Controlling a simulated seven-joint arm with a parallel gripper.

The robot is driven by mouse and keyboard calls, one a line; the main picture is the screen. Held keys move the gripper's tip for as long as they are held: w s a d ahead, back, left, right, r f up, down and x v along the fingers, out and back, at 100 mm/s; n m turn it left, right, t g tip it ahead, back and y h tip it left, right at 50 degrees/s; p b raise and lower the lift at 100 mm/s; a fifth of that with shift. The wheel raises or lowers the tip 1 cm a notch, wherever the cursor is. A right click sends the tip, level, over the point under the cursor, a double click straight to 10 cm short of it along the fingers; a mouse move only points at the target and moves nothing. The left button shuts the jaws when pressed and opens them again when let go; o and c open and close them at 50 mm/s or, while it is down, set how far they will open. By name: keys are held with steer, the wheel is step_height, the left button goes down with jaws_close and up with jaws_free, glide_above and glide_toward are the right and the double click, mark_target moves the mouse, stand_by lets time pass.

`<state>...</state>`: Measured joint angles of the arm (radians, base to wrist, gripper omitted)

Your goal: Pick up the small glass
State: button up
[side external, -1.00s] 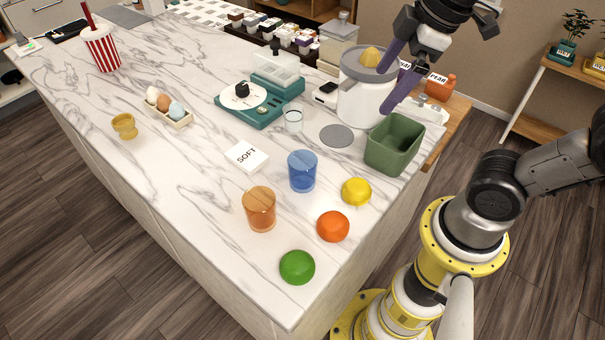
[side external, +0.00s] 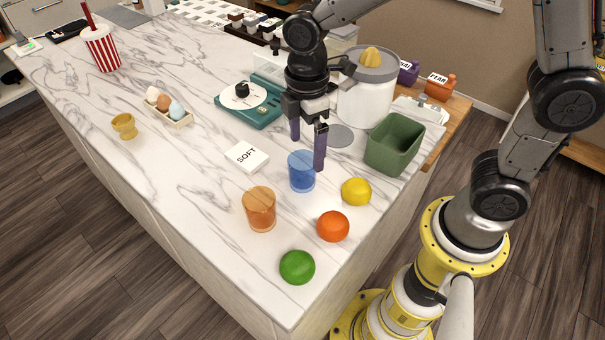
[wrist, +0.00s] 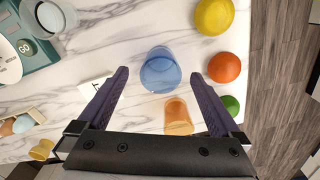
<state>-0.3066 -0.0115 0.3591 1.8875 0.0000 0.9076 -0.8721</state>
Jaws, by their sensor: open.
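My gripper (side external: 308,152) points down with purple fingers, open and empty, above and slightly behind the blue glass. In the wrist view the blue glass (wrist: 160,71) lies between the lines of the two fingers.
A lemon (side external: 356,192), an orange (side external: 333,226) and a lime (side external: 297,267) lie along the right edge. A green bin (side external: 395,146) and a white juicer (side external: 364,104) stand at right. A SOFT box (side external: 246,157) lies to the left.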

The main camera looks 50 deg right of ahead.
mark_target(302, 172)
steer(key=shift+w+a+f, duration=0.1)
steer(key=shift+a+f, duration=0.05)
steer(key=shift+f, duration=1.1)
steer(key=shift+s+a+f, duration=0.1)
steer(key=shift+a+f, duration=0.05)
steer(key=shift+f, duration=1.05)
steer(key=shift+w+a+f, duration=0.1)
steer(key=shift+a+f, duration=0.05)
steer(key=shift+f, duration=1.1)
steer(key=c, duration=1.5)
steer(key=shift+r, duration=0.1)
steer(key=shift+c, duration=0.2)
